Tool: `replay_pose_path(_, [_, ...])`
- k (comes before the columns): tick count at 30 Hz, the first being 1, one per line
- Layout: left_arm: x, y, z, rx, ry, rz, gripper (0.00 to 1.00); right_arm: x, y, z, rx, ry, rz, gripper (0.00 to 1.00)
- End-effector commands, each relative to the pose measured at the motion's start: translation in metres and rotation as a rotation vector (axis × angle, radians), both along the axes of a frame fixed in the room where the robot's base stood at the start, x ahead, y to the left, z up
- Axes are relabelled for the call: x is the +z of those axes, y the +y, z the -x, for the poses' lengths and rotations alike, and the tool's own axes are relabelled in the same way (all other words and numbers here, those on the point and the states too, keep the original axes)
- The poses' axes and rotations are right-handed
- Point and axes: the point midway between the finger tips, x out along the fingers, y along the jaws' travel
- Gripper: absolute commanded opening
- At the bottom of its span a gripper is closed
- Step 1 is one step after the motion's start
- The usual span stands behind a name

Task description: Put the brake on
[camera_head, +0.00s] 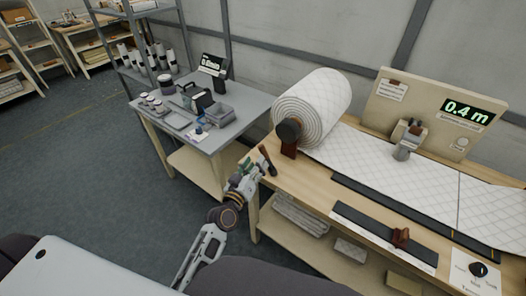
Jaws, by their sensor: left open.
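A large white quilted wadding roll (312,105) lies on the wooden bench, with a dark round hub (289,132) on its near end. A dark red-brown support (289,149) stands under the hub. A small dark red-brown, lever-like piece (267,155) stands at the bench's left edge, left of the support; it looks like the brake. My left gripper (259,168) is open right beside this piece. I cannot tell whether they touch, as the fingertips and the piece overlap in the picture. My right gripper is out of view.
Wadding runs right along the bench (308,185) past a panel reading 0.4 m (467,111). A black strip with a red-brown slider (401,237) and a dial (478,269) lie at the front. A grey table (222,130) with several items stands left.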

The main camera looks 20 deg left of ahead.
Motion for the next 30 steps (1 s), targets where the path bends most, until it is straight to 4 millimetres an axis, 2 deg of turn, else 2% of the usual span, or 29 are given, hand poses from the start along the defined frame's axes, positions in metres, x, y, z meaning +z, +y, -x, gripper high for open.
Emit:
replay_pose_path(21, [0.001,-0.007,-0.057,0.000,-0.001,0.001,0.44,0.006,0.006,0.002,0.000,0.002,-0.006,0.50])
replay_pose_path(30, [0.001,-0.009,-0.072,0.000,-0.001,0.001,0.44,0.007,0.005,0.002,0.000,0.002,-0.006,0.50])
